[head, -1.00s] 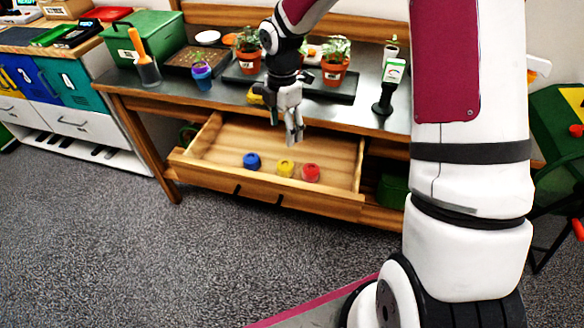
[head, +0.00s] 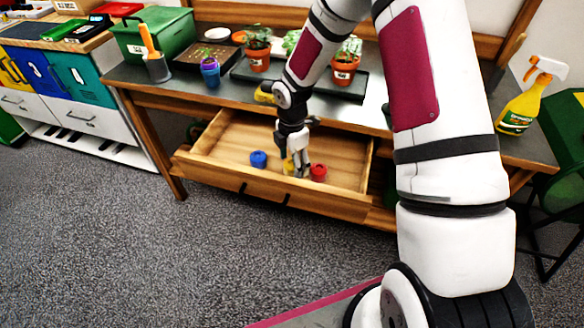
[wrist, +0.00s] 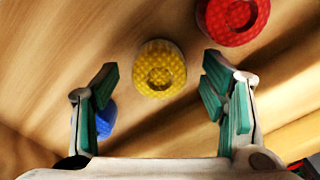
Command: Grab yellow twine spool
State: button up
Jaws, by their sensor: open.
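The yellow twine spool (wrist: 160,68) lies in the open wooden drawer, between a blue spool (head: 259,159) and a red spool (head: 318,172). In the wrist view it sits ahead of and between the two fingers of my gripper (wrist: 163,92), apart from both. My gripper is open and empty, with green pads facing each other. In the head view my gripper (head: 296,165) reaches down into the drawer and mostly hides the yellow spool. In the wrist view the red spool (wrist: 232,18) is at the upper right, and the blue spool (wrist: 103,120) is partly hidden behind the left finger.
The open drawer's front wall (head: 265,195) and sides surround the spools. The workbench top (head: 215,95) above it holds potted plants (head: 257,55), a green box (head: 150,38) and a yellow spray bottle (head: 520,105). Floor in front is clear.

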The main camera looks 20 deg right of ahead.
jog(key=shift+f, duration=0.55)
jog(key=c, duration=1.1)
jog(key=shift+r, duration=0.15)
